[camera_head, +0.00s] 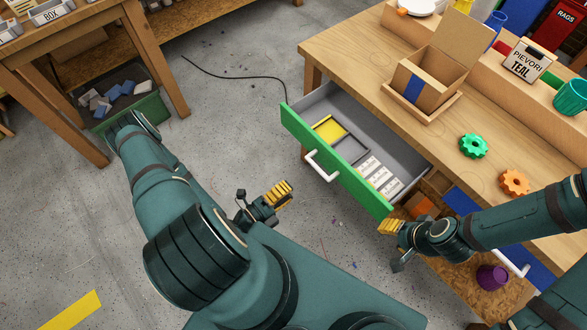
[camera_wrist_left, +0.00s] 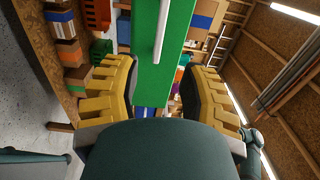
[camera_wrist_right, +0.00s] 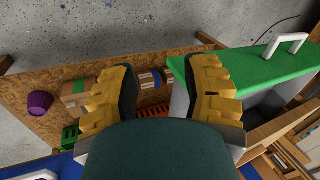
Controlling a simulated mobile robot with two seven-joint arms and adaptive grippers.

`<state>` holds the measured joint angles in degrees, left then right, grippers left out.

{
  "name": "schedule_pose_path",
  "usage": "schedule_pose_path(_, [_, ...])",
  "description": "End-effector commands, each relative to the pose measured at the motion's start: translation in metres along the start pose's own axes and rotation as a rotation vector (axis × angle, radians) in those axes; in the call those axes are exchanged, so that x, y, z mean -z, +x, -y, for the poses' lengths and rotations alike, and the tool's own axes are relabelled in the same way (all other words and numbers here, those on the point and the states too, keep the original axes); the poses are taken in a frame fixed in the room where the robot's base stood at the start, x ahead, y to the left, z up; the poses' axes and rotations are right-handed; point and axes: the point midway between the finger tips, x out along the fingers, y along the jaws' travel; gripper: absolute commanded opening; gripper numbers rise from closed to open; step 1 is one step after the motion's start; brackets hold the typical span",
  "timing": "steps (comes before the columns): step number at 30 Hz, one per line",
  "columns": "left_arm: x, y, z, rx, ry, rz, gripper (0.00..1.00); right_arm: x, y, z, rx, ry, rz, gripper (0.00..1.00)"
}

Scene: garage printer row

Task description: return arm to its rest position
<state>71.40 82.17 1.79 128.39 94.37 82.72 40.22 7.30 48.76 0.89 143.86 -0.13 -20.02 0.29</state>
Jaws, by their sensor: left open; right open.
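My left gripper (camera_head: 280,196) has yellow fingers and hangs over the floor, to the left of the open drawer and apart from it. In the left wrist view its fingers (camera_wrist_left: 158,90) are spread with nothing held, and the green drawer front (camera_wrist_left: 165,60) shows beyond them. My right gripper (camera_head: 390,228) is by the right end of the green drawer front (camera_head: 335,160). In the right wrist view its fingers (camera_wrist_right: 165,90) are apart and empty, and one finger overlaps the drawer front (camera_wrist_right: 250,62); I cannot tell whether they touch.
The drawer (camera_head: 405,167) is pulled out, holding a yellow tray (camera_head: 329,130) and white boxes. The wooden workbench (camera_head: 350,45) carries an open carton (camera_head: 425,85), a green gear (camera_head: 473,146) and an orange gear (camera_head: 515,183). A purple pot (camera_head: 491,277) stands below.

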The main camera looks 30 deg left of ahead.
Motion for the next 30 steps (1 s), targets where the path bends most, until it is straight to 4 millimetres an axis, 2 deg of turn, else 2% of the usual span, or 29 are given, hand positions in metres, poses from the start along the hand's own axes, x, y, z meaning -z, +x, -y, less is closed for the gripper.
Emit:
schedule_pose_path(7, [0.001,0.001,0.0,0.0,0.001,-0.003,0.42,0.0,0.0,0.0,0.0,0.0,0.0,0.47])
schedule_pose_path(9, [0.006,0.003,0.003,0.006,0.016,-0.039,0.42,0.0,0.0,0.0,0.0,0.0,0.0,0.47])
schedule_pose_path(11, [0.018,0.008,0.009,0.018,0.049,-0.119,0.42,0.0,0.0,0.0,0.0,0.0,0.0,0.47])
schedule_pose_path(14, [0.056,0.014,0.025,0.058,0.165,-0.368,0.42,0.0,0.0,0.0,0.0,0.0,0.0,0.47])
schedule_pose_path(16, [0.091,0.01,0.036,0.108,0.299,-0.609,0.42,0.0,0.0,0.0,0.0,0.0,0.0,0.47])
schedule_pose_path(18, [0.123,-0.003,0.043,0.177,0.466,-0.864,0.42,0.0,0.0,0.0,0.0,0.0,0.0,0.47])
schedule_pose_path(21, [0.151,-0.03,0.042,0.298,0.737,-1.207,0.42,0.0,0.0,0.0,0.0,0.0,0.0,0.47])
schedule_pose_path(23, [0.157,-0.045,0.037,0.387,0.916,-1.395,0.42,0.0,0.0,0.0,0.0,0.0,0.0,0.47])
schedule_pose_path(26, [0.151,-0.062,0.025,0.563,1.244,-1.672,0.42,0.0,0.0,0.0,0.0,0.0,0.0,0.47])
schedule_pose_path(28, [0.139,-0.063,0.016,0.709,1.497,-1.833,0.42,0.0,0.0,0.0,0.0,0.0,0.0,0.47])
schedule_pose_path(30, [0.122,-0.052,0.011,0.872,1.765,-1.954,0.42,0.0,0.0,0.0,0.0,0.0,0.0,0.47])
